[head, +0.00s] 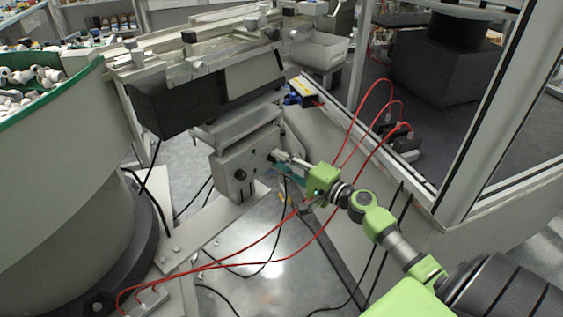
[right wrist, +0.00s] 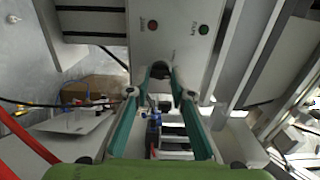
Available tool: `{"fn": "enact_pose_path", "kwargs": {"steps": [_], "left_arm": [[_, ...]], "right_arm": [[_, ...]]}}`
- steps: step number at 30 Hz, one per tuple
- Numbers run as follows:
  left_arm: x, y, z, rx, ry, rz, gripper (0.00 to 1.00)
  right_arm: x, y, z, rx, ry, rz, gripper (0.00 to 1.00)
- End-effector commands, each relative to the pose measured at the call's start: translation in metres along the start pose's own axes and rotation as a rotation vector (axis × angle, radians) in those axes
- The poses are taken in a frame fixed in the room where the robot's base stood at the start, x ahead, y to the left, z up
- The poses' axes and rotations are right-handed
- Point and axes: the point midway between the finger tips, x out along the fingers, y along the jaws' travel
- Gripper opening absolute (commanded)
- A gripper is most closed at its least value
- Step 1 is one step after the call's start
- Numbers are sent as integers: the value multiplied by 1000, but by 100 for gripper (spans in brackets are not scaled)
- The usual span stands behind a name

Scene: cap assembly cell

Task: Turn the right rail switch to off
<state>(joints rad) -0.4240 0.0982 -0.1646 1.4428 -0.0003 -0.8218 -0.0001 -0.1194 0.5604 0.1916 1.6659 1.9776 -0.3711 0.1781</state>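The grey switch box (head: 236,167) is mounted under the rail, with a dark round knob (head: 240,175) on the left of its face. My right gripper (head: 276,157) reaches the right part of this face. In the right wrist view, a black switch knob (right wrist: 160,70) lies between the teal fingertips of the right gripper (right wrist: 161,78). The fingertips are apart, one on each side of the knob; I cannot tell whether they touch it. The knob's setting is hidden. My left gripper is not in view.
A red button (right wrist: 153,26) and a green button (right wrist: 204,29) sit above the knob. A large round feeder bowl (head: 60,170) stands at left, and a glass-walled enclosure (head: 440,200) at right.

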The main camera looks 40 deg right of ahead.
Motion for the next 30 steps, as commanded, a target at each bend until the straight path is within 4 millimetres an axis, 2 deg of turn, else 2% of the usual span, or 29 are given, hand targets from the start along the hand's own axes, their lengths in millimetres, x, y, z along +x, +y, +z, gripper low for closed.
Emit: {"fn": "enact_pose_path", "kwargs": {"steps": [14, 19, 30], "left_arm": [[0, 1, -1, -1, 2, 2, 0], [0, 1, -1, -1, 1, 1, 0], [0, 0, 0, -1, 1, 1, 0]], "right_arm": [[-4, 1, 0, 1, 0, 1, 37], [-27, 2, 0, 1, 1, 3, 37], [-102, 2, 0, 2, 2, 2, 37]]}}
